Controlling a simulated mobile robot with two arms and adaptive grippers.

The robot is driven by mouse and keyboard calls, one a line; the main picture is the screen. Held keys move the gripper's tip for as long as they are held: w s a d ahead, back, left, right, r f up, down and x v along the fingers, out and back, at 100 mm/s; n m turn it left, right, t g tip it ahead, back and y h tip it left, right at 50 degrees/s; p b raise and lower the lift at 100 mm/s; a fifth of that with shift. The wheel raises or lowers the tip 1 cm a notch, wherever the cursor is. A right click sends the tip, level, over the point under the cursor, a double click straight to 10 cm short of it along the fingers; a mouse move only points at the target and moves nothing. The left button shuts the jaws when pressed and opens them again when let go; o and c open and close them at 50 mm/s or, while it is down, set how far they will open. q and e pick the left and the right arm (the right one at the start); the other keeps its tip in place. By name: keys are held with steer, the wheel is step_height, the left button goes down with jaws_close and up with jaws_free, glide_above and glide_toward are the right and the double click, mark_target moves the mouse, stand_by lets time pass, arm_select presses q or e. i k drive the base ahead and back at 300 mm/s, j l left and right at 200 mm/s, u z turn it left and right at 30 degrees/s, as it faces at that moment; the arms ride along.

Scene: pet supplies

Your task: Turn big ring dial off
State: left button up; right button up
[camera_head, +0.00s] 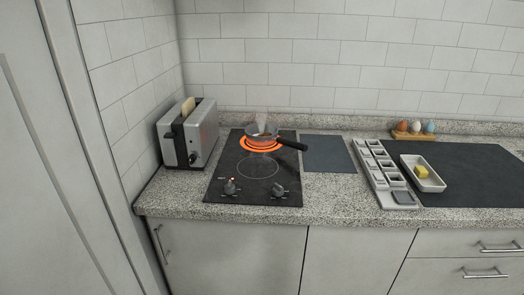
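A black two-ring cooktop (240,197) is set on the speckled counter. Its back ring (262,150) glows orange under a small pan (259,131) with a black handle pointing right. Its front ring (257,167) is a dark, unlit circle outline. Two dials stand at the cooktop's front edge, a left dial (230,187) and a right dial (278,190). Their pointer positions are too small to read surely, and I cannot tell which dial serves which ring. Neither of my grippers is in view.
A silver toaster (189,135) with bread stands left of the cooktop. Right of it lie a dark mat (327,153), a grey compartment tray (405,198), a white dish (430,184) with a yellow block, and an egg holder (408,136). Cupboard fronts (225,255) are below.

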mark_target(277, 191)
steer(key=i+l, duration=0.2)
steer(key=i+l+u, duration=0.1)
steer(key=l+u, duration=0.15)
steer(key=i+l+u, duration=0.1)
steer(key=l+u, duration=0.15)
steer(key=i+l+u, duration=0.1)
steer(key=l+u, duration=0.2)
